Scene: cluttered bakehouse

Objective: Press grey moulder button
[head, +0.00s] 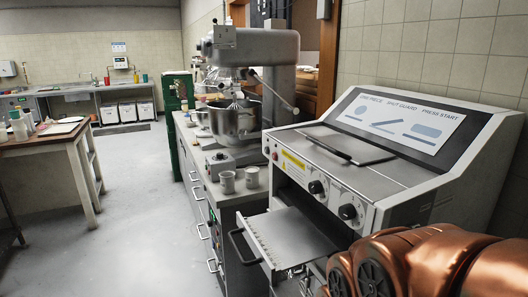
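The grey moulder (395,180) stands at the right against the tiled wall. A sign (401,117) on its sloping top reads about one piece, shut guard and press start. A dark-handled flat guard (345,141) lies across its top and looks down. Its front panel has a yellow label (293,161), two dark round knobs, one left (316,187) and one right (348,211), and small reddish controls at its left end. I cannot tell which control is the button. A tray (285,240) juts out below. My copper arm fills the lower right corner; my gripper is not visible.
A stand mixer with a steel bowl (232,122) stands on the counter beyond the moulder. Two cups (238,180) and a small control box (220,162) are nearer. A wooden table (50,142) stands at left. The floor (140,215) between is clear.

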